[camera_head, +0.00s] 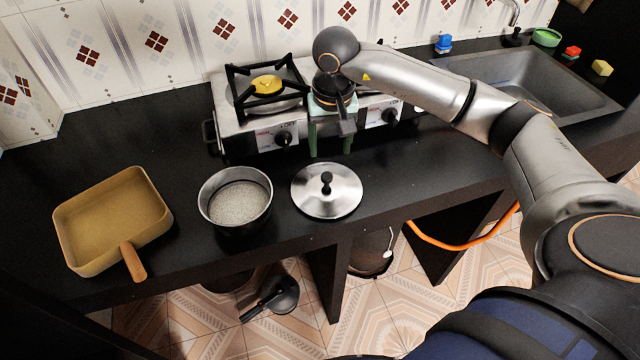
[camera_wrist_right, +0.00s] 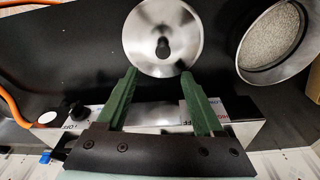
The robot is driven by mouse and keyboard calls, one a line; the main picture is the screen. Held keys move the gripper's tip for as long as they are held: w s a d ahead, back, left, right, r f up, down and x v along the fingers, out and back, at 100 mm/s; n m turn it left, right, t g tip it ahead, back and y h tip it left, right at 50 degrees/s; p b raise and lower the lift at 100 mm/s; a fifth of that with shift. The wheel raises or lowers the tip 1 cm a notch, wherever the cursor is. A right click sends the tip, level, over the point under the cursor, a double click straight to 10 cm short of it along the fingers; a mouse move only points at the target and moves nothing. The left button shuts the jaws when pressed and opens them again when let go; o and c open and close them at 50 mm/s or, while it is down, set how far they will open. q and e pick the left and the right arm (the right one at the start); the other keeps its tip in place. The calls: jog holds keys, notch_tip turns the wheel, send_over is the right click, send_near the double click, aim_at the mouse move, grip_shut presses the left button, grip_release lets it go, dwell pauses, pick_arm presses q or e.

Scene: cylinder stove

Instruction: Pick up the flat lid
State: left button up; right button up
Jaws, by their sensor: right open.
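The flat lid (camera_head: 327,193) is a round, shiny metal disc with a black knob (camera_head: 326,180) in its middle. It lies on the black counter, right of the pot. In the right wrist view the lid (camera_wrist_right: 162,35) is at the top centre, ahead of the fingertips. My right gripper (camera_head: 328,145) is above the front of the stove, behind the lid in the head view. Its green fingers are apart with nothing between them, and it also shows in the right wrist view (camera_wrist_right: 159,78). The fingers are apart from the knob. My left gripper is not in view.
A metal pot (camera_head: 235,200) with grainy grey contents stands left of the lid. A tan square pan (camera_head: 112,218) lies further left. The two-burner stove (camera_head: 262,125) stands behind, and a sink (camera_head: 545,80) is at the right. Bare counter lies right of the lid.

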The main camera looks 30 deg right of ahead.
send_over(327, 176)
notch_tip(327, 176, down, 5)
jog(key=shift+d+r, duration=0.1)
jog(key=shift+d, duration=0.05)
jog(key=shift+w+f+p, duration=0.1)
jog(key=shift+f+p, duration=0.4)
jog(key=shift+f, duration=2.2)
grip_shut()
